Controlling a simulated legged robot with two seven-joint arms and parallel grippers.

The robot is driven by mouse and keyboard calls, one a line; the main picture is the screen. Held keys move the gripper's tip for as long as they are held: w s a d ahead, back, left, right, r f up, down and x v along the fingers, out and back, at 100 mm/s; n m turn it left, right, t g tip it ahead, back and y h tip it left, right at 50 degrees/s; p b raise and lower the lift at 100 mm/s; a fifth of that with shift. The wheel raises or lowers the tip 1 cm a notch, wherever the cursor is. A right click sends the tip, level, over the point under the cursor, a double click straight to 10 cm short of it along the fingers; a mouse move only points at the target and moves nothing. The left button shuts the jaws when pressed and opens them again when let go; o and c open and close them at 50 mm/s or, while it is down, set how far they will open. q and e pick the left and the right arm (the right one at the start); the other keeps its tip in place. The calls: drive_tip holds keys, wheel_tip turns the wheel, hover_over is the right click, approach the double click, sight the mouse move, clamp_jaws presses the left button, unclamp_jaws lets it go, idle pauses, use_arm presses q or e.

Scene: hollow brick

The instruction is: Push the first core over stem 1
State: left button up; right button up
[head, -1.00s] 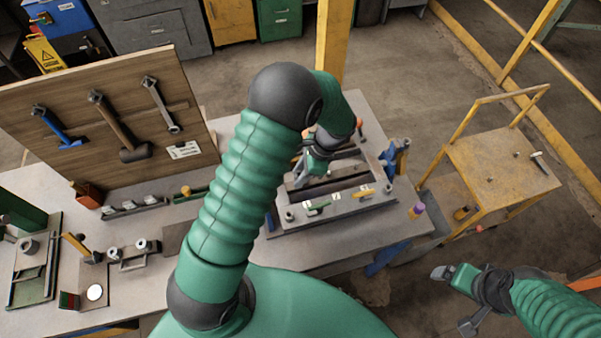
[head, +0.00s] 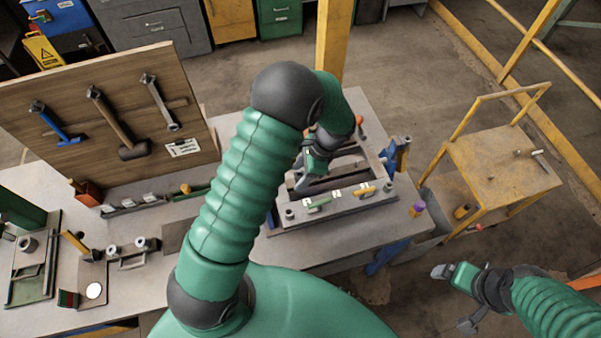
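The mould frame (head: 345,212), a grey rectangular fixture, lies on the bench. Its near rail carries white labels numbered 1, 2 and 3, with a green piece (head: 320,202) and a yellow piece (head: 367,190) beside them. My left gripper (head: 304,178) points down into the frame's left part, behind label 1. My forearm hides part of it, so its opening and anything between its fingers cannot be made out. I cannot pick out the first core or stem 1 clearly. My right gripper (head: 440,272) is at the lower right, away from the bench; its opening is unclear.
A wooden tool board (head: 110,110) with hammers and a wrench stands at the bench's left. Small holders and a green tray (head: 35,270) lie before it. A yellow trolley (head: 500,170) stands right of the bench. A purple-topped item (head: 417,210) is at the bench's right edge.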

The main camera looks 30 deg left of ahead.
use_arm(q)
drive_tip(key=b+v, duration=0.3)
drive_tip(key=v, duration=1.4)
drive_tip(key=shift+f, duration=0.15)
